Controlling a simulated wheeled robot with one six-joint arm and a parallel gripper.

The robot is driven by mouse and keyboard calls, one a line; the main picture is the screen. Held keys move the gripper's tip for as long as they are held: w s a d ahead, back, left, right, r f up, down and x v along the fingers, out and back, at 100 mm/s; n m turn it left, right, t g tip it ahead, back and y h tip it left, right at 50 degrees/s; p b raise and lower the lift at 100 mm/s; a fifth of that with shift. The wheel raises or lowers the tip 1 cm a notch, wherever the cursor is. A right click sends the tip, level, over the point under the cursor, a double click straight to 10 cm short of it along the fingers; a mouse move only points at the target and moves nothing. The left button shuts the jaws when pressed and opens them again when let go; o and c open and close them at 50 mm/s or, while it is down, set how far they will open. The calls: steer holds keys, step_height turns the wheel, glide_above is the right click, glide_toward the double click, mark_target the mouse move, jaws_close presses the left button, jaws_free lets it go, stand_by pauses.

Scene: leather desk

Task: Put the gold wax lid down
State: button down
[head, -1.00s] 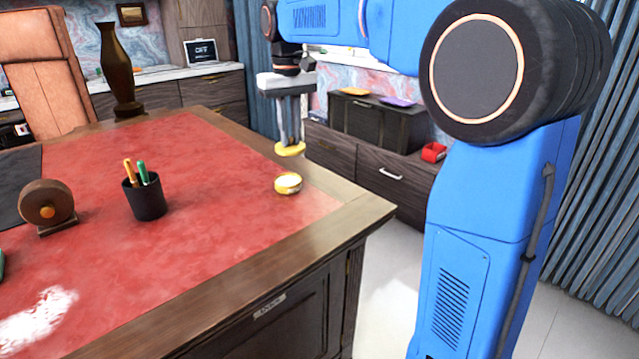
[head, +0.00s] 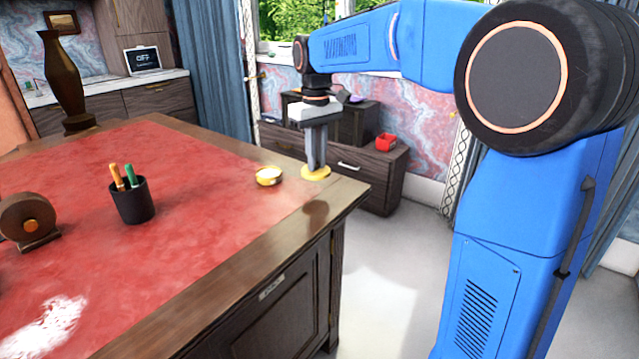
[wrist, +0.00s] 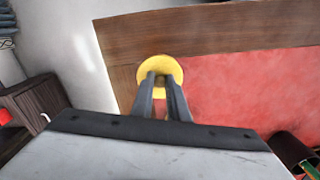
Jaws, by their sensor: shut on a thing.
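My gripper (head: 316,165) is shut on the gold wax lid (head: 316,174), a flat round yellow disc. The gripper points down over the wooden border at the desk's right side. In the wrist view the lid (wrist: 160,66) shows beneath the fingertips, with wood and a little red leather behind it. A dark patch lies on the wood below the lid in the head view; whether the lid touches the desk I cannot tell. The open gold wax tin (head: 268,177), pale inside, stands just left of the lid. The tin is not visible in the wrist view.
The desk's red leather top (head: 210,190) is clear around the tin. A black pen cup (head: 133,202) with pens stands farther left, beside a brown round object (head: 30,222). A tall brown vase (head: 63,80) is at the far left. The desk's edge is close to the lid.

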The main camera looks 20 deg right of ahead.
mark_target(316, 191)
steer(key=shift+f, duration=3.05)
steer(key=c, duration=1.7)
jaws_free()
steer(key=shift+f, duration=0.15)
step_height(316, 191, up, 12)
steer(key=shift+r, duration=0.2)
steer(key=s+d+f+m+t, duration=0.1)
steer(key=s+d+f, duration=0.1)
steer(key=s+f, duration=0.4)
steer(key=s+d+f+m+t, duration=0.1)
steer(key=s+f, duration=0.5)
steer(key=s, duration=1)
steer(key=s+d+f+m+t, duration=0.2)
steer(key=s+f, duration=0.4)
steer(key=s, duration=0.5)
steer(key=shift+s+d+f+t, duration=0.1)
steer(key=shift+d+t, duration=0.3)
steer(key=shift+d, duration=0.5)
